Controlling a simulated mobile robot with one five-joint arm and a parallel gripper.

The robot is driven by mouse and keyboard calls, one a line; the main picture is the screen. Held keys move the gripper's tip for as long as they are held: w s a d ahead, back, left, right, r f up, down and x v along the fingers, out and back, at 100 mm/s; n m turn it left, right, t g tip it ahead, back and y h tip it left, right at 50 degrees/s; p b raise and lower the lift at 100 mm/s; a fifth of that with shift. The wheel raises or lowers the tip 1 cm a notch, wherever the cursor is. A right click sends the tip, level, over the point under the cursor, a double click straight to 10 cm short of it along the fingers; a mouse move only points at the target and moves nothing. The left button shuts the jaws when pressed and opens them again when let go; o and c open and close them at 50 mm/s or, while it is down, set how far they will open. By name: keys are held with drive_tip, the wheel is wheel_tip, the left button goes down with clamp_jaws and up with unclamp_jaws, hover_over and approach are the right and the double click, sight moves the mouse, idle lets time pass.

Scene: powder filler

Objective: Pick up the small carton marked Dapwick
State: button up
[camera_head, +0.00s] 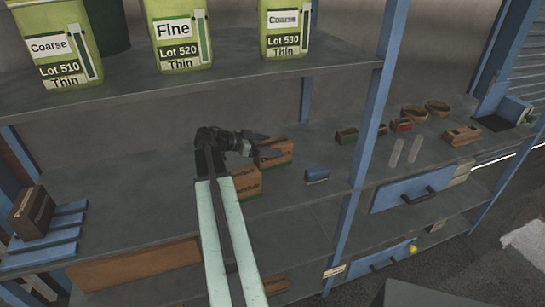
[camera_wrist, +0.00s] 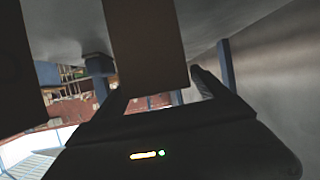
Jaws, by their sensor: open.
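Two small brown cartons stand on the grey middle shelf in the head view, one at the fingertips (camera_head: 277,154) and one nearer me (camera_head: 245,184). Both have green along the bottom edge. The print on them is too small to read, so I cannot tell which is marked Dapwick. My gripper (camera_head: 264,144) is open, with its fingers pointing right at the farther carton. I cannot tell whether they touch it. In the wrist view, a brown box face (camera_wrist: 146,45) hangs in front of and between the open fingers of my gripper (camera_wrist: 160,85).
A small blue box (camera_head: 317,175) stands right of the cartons. Green bags (camera_head: 181,50) stand on the shelf above. A darker brown carton (camera_head: 32,212) sits on a blue rack at far left. A blue post (camera_head: 370,100) separates the right bay with small bins.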

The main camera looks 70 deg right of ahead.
drive_tip(key=shift+x, duration=1.15)
drive_tip(key=shift+w, duration=0.1)
clamp_jaws()
drive_tip(key=shift+r, duration=0.15)
wheel_tip(320, 180, up, 10)
drive_tip(key=p, duration=1)
